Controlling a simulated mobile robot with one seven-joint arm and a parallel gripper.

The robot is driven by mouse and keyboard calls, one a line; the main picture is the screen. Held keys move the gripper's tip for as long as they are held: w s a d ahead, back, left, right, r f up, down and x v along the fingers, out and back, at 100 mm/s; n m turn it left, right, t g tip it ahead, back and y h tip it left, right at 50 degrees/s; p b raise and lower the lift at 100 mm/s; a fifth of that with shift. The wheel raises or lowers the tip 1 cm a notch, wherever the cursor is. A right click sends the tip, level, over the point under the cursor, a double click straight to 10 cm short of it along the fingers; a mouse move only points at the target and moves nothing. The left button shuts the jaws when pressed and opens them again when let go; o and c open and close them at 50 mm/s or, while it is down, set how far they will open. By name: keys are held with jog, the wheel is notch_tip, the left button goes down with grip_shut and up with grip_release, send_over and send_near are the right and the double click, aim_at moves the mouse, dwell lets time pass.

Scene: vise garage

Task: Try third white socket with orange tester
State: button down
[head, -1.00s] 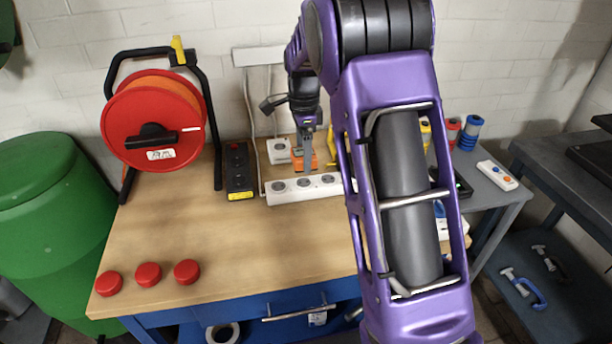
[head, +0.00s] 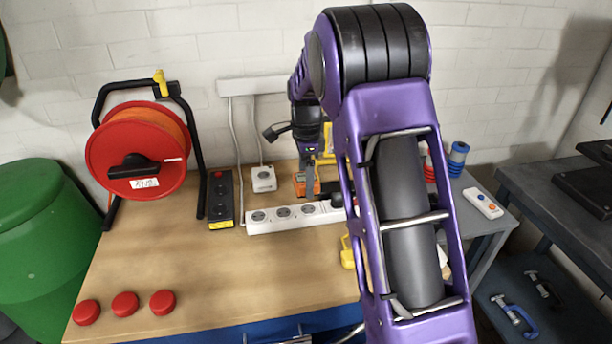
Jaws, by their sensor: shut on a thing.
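The orange tester (head: 300,186) is held in my gripper (head: 309,182), which is shut on it. The white power strip (head: 270,228) lies on the wooden bench with a row of round sockets along its top. The third white socket from the left (head: 308,209) shows just below and in front of the tester in the picture. The tester appears above or behind the strip; I cannot tell the gap, and its underside and prongs are hidden. A black plug (head: 336,201) sits at the strip's right part, partly hidden by my arm.
A black socket strip (head: 221,200) and a white cube adaptor (head: 264,179) stand left of and behind the white strip. A red cable reel (head: 140,155) is at the left. Red caps (head: 125,304) lie at the front left. A yellow object (head: 347,255) is beside my arm. The bench middle is clear.

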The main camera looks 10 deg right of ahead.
aim_at(309, 209)
jog(key=shift+d, duration=0.35)
jog(key=shift+a, duration=0.1)
jog(key=shift+f+b, duration=1.7)
jog(key=shift+f, duration=1.15)
jog(key=shift+p, duration=0.5)
jog(key=shift+f+b, duration=0.4)
jog(key=shift+f, duration=0.25)
grip_release()
notch_tip(309, 209, up, 18)
jog(key=p, duration=0.2)
jog(key=shift+f, duration=0.2)
dwell(0.3)
